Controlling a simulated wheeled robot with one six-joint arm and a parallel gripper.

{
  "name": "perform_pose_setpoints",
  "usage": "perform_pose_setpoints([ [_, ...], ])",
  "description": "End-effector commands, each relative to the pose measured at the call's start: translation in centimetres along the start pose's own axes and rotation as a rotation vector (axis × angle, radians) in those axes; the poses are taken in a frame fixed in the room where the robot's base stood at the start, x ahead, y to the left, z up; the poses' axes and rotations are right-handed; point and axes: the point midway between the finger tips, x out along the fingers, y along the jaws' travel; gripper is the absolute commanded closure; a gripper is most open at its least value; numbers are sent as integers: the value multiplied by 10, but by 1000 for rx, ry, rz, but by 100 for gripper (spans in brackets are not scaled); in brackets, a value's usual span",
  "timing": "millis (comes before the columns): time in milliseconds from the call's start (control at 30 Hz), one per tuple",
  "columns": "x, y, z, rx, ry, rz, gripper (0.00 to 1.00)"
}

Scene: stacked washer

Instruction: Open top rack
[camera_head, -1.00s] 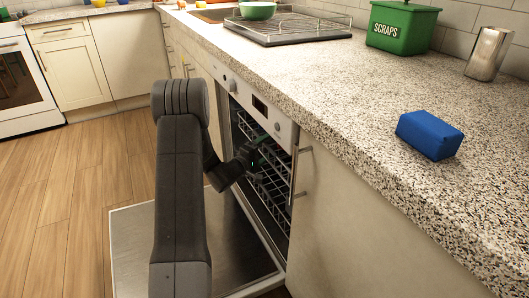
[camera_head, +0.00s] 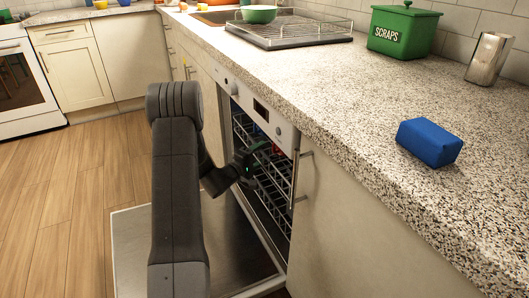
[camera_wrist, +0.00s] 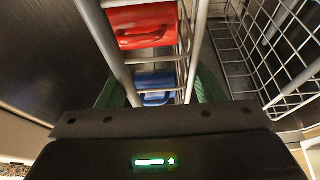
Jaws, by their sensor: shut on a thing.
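The top rack (camera_head: 262,160) is a grey wire rack inside the open dishwasher (camera_head: 262,112) under the counter. My gripper (camera_head: 246,164) is at the rack's front edge, shut on it. In the wrist view, the green fingers of my gripper (camera_wrist: 160,92) lie either side of the rack's rails (camera_wrist: 188,60). A red cup (camera_wrist: 143,26) and a blue cup (camera_wrist: 154,84) show between the rails. My gripper hides the exact contact, and my arm covers part of the opening in the head view.
The dishwasher door (camera_head: 228,262) is folded down flat below my arm. Another wire rack (camera_wrist: 262,45) shows at the right of the wrist view. A blue block (camera_head: 428,142) and a green scraps bin (camera_head: 402,30) stand on the counter (camera_head: 350,110). The wooden floor at left is clear.

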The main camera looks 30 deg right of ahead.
Motion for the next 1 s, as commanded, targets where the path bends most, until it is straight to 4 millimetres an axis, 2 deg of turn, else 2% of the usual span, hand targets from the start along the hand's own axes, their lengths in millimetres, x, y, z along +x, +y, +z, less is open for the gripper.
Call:
perform_pose_setpoints([
  [33,-10,8,-6,0,3,7,80],
  [167,-38,9,-18,1,5,8,80],
  [800,-204,9,-88,4,8,9,80],
  [1000,-251,8,-107,5,7,10,80],
])
